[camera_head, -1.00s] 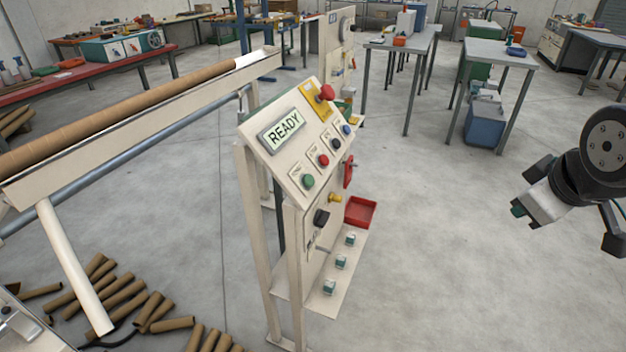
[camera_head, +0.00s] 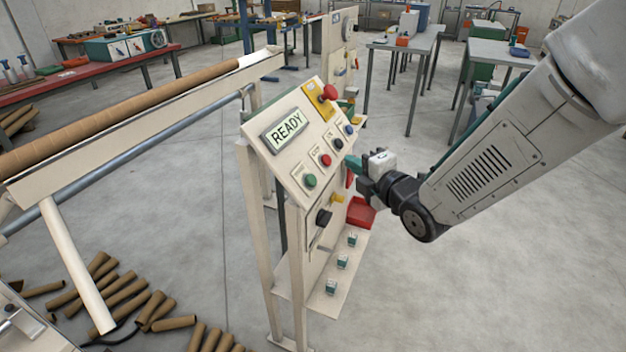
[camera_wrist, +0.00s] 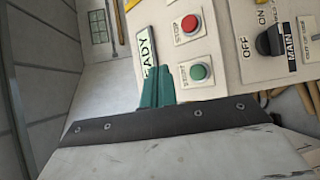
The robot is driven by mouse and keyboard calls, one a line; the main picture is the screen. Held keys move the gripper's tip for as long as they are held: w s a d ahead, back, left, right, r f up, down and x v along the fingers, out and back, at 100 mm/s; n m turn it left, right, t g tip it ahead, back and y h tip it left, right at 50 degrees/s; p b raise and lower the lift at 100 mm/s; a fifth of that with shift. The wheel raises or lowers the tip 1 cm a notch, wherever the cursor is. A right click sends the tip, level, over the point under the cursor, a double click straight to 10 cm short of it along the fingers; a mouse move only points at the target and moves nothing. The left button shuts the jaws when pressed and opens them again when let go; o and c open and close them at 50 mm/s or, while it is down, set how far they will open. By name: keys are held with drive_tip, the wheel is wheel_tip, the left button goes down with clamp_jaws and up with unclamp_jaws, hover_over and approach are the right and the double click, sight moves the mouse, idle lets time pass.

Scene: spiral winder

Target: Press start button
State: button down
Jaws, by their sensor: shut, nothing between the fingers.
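The start button is a green round button (camera_head: 310,181) at the lower left of the sloped control panel (camera_head: 288,172). In the wrist view the green button (camera_wrist: 200,72) has a START label beside it. A red stop button (camera_head: 325,160) is next to it and also shows in the wrist view (camera_wrist: 190,24). The display (camera_head: 285,131) reads READY. My gripper (camera_head: 352,163) is at the right side of the panel, apart from the green button. Its teal fingers (camera_wrist: 157,88) are together and empty, and in the wrist view they appear left of the green button, over the display's edge.
A red emergency knob (camera_head: 329,92) and a blue button (camera_head: 348,129) are on the same panel. A black main switch (camera_head: 323,217) and a yellow knob (camera_head: 338,198) are below. A red tray (camera_head: 361,213) sits lower. Floor right of the panel is clear.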

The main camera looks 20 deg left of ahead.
sight(311, 180)
drive_tip(key=shift+a, duration=0.1)
drive_tip(key=w+a+f, duration=0.1)
drive_tip(key=a+f, duration=0.4)
drive_tip(key=a, duration=0.1)
drive_tip(key=shift+a+f, duration=0.25)
drive_tip(key=shift+f, duration=0.05)
drive_tip(key=shift+f, duration=0.1)
idle(2.0)
drive_tip(key=shift+a+f, duration=0.2)
drive_tip(key=shift+a, duration=0.1)
drive_tip(key=shift+w+a+f, duration=0.1)
drive_tip(key=shift+a+f, duration=0.15)
drive_tip(key=shift+a, duration=0.05)
idle(0.7)
drive_tip(key=shift+d, duration=0.1)
drive_tip(key=shift+d+r, duration=0.55)
idle(0.4)
